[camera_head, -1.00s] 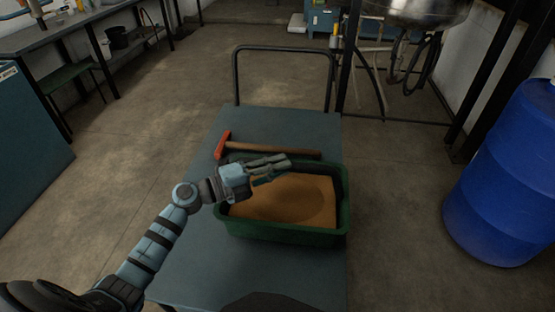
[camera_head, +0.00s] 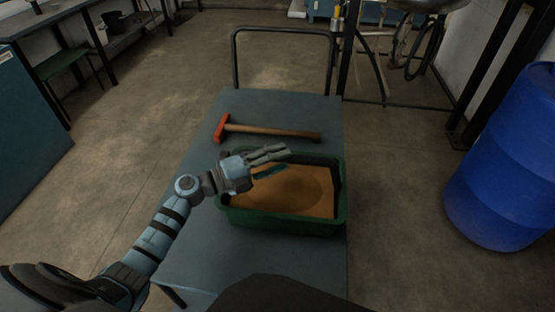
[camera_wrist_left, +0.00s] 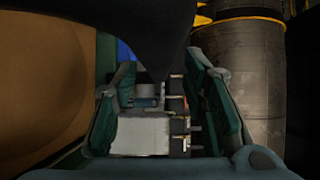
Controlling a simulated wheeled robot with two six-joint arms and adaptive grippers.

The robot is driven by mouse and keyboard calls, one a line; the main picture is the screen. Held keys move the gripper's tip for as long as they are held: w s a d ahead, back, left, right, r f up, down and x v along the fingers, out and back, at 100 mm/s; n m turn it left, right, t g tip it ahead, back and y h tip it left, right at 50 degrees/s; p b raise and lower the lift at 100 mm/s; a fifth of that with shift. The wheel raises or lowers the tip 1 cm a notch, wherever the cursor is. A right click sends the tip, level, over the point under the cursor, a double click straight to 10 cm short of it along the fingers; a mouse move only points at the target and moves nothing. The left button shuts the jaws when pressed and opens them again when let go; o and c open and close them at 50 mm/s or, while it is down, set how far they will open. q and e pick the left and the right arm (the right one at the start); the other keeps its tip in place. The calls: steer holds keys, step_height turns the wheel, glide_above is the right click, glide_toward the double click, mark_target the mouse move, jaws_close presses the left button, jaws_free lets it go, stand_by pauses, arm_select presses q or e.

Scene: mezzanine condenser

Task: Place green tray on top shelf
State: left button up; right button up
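The green tray (camera_head: 340,215) sits on the near half of a blue-grey cart top. It is filled with a brown-orange material (camera_head: 290,192). My left gripper (camera_head: 272,162) is over the tray's far left part, fingers pointing right. In the left wrist view its two fingers (camera_wrist_left: 165,105) stand apart, and I see no tray wall clearly between them. The tray's brown contents (camera_wrist_left: 40,75) fill the left of that view. A dark shape at its top centre hides part of the gap. My right gripper is not in view. No top shelf can be made out.
A hammer (camera_head: 275,132) with a red head lies on the cart (camera_head: 290,105) behind the tray. The cart has a dark handle frame (camera_head: 284,30) at its far end. A blue barrel (camera_head: 510,165) stands on the right. A workbench (camera_head: 45,20) is at far left.

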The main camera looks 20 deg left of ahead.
arm_select(q)
steer(key=v, duration=1.2)
steer(key=shift+s, duration=0.1)
